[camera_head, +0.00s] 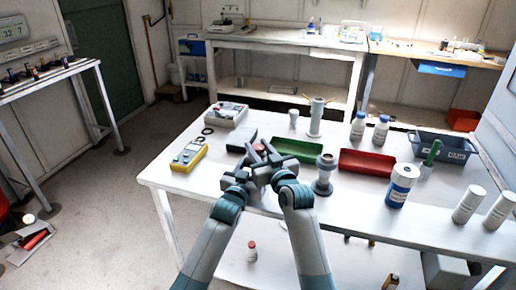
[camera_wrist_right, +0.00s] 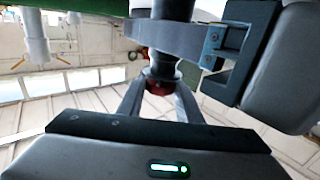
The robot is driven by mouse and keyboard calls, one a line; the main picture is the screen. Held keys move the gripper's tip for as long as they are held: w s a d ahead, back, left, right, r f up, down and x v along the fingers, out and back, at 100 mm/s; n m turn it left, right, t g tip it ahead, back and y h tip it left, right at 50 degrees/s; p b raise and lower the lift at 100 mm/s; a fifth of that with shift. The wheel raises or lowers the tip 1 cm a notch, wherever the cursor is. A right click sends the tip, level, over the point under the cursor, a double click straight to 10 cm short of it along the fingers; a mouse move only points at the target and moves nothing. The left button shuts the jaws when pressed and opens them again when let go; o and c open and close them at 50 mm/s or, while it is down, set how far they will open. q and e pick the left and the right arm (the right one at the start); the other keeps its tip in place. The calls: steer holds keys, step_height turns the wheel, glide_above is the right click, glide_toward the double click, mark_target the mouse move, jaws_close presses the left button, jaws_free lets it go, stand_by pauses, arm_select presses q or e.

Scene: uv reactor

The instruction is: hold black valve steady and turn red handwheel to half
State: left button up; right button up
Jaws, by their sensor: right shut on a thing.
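The red handwheel (camera_head: 260,148) shows as a small red patch among my fingers in the head view. In the right wrist view the red handwheel (camera_wrist_right: 157,87) sits at the end of the dark body of the black valve (camera_wrist_right: 172,12). My right gripper (camera_head: 264,154) is shut on the red handwheel, one finger on each side. My left gripper (camera_head: 250,150) is close beside it at the valve. In the right wrist view a grey finger of the left gripper (camera_wrist_right: 170,38) crosses the black valve. Its grip is partly hidden. In the head view my grippers cover most of the valve.
A green tray (camera_head: 297,151) and a grey pump-like fitting (camera_head: 324,174) stand close right of my grippers. A yellow meter (camera_head: 188,155) is to the left. A red tray (camera_head: 366,162), bottles and a blue-grey bin (camera_head: 440,148) stand farther right. The table's front left is clear.

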stand_by(0.3)
steer(key=o, duration=1.1)
steer(key=shift+c, duration=0.2)
steer(key=v, duration=1.2)
steer(key=shift+f, duration=0.1)
